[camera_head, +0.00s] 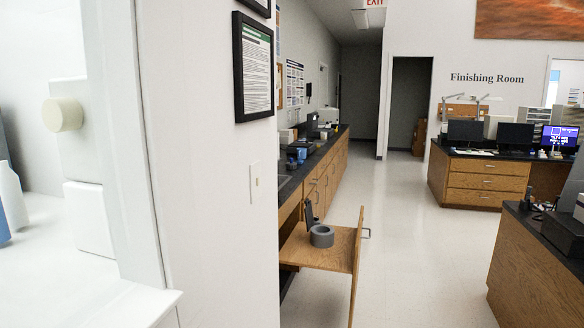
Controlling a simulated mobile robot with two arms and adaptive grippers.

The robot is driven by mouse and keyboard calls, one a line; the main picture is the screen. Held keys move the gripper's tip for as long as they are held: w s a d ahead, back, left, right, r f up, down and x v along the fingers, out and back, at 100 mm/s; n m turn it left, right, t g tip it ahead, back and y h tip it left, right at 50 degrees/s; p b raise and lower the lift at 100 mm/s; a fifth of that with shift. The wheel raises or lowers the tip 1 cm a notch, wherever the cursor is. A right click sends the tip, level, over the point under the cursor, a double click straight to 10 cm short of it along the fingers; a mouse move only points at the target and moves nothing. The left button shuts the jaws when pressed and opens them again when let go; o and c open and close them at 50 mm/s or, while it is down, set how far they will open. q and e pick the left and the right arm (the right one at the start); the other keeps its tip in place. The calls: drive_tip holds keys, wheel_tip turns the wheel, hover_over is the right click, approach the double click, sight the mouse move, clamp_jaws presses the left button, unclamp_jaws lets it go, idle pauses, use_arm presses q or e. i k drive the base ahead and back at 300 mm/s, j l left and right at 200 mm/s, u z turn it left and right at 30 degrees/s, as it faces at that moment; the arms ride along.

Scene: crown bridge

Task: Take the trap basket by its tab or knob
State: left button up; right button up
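A grey round housing (321,236) with an open top stands on the wooden pull-out board (300,255), under the counter on the left of the corridor. A dark upright piece (311,214), perhaps its raised lid, rises at its back left. The housing may be the trap. I cannot make out a basket, tab or knob in it at this distance. Neither of my grippers shows in the head view.
A white wall corner with a framed sheet (253,67) stands close by, left of the board. A wooden front with a handle (366,233) closes the board's right side. The light floor (420,255) right of it is clear up to a wooden desk (535,262).

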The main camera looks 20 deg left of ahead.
sight(291, 165)
drive_tip(key=i+l, duration=0.6)
drive_tip(key=i, duration=0.2)
drive_tip(key=i+z, duration=0.1)
drive_tip(key=i, duration=2.45)
drive_tip(key=i+l+u, duration=0.15)
drive_tip(key=i, duration=1.15)
drive_tip(key=i+u, duration=0.25)
drive_tip(key=i, duration=0.7)
drive_tip(key=i+l+u, duration=0.2)
drive_tip(key=i, duration=0.7)
